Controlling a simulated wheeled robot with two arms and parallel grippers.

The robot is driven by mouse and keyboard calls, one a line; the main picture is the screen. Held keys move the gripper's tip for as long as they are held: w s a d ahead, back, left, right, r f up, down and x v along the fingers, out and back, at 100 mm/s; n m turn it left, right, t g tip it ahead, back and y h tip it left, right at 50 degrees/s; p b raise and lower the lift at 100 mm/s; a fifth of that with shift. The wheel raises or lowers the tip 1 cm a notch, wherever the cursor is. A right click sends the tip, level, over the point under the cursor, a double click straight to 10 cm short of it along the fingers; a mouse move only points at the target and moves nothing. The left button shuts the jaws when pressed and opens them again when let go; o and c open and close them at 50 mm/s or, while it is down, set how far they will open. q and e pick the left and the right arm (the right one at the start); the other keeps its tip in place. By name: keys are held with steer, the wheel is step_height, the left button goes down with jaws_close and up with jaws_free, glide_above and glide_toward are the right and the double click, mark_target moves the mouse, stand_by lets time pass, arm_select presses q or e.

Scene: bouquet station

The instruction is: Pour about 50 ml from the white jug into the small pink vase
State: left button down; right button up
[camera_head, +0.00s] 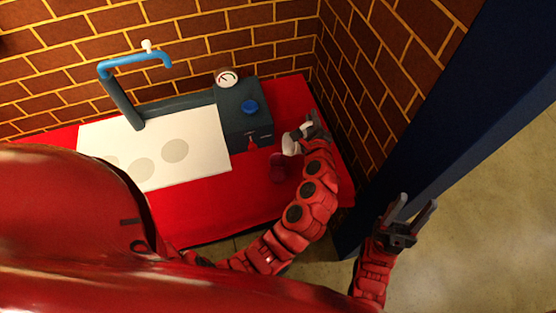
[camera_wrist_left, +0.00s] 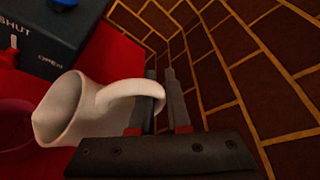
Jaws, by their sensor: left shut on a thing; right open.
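The white jug (camera_head: 291,145) is at the right end of the red table, and its body also shows in the left wrist view (camera_wrist_left: 78,115). My left gripper (camera_head: 314,124) is shut on the jug's handle (camera_wrist_left: 140,88). The jug's spout side faces left, toward the small pink vase. I cannot tell how far the jug is tilted, and no liquid shows. The small pink vase (camera_head: 278,166) looks dark red-pink and stands just below the jug in the head view; part of it shows at the left wrist view's edge (camera_wrist_left: 14,122). My right gripper (camera_head: 408,212) is open and empty, away from the table.
A white mat (camera_head: 200,150) with grey circles lies left on the red table (camera_head: 222,202). Brick walls and a dark blue post (camera_head: 440,120) are close on the right.

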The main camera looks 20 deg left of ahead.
arm_select(q)
steer(key=shift+s+a+r+n+b, duration=0.25)
steer(key=shift+a+r+n+b, duration=0.1)
steer(key=shift+b, duration=0.4)
stand_by(0.5)
steer(key=d+m+p, duration=0.1)
steer(key=p, duration=0.1)
steer(key=d+p, duration=0.1)
steer(key=d, duration=0.1)
steer(key=shift+w+r+m+h+p, duration=0.1)
steer(key=shift+w+m+h+p, duration=0.05)
steer(key=shift+m+h+p, duration=0.2)
steer(key=d+f+m+g+h+p, duration=0.1)
steer(key=d+f+m+g+p, duration=0.1)
steer(key=d+f+m+p, duration=0.2)
steer(key=d+f+p, duration=0.1)
steer(key=d+f, duration=0.2)
steer(key=shift+s+f, duration=0.3)
steer(key=shift+s, duration=0.05)
steer(key=shift+d+m, duration=0.1)
steer(key=shift+m, duration=0.2)
stand_by(0.7)
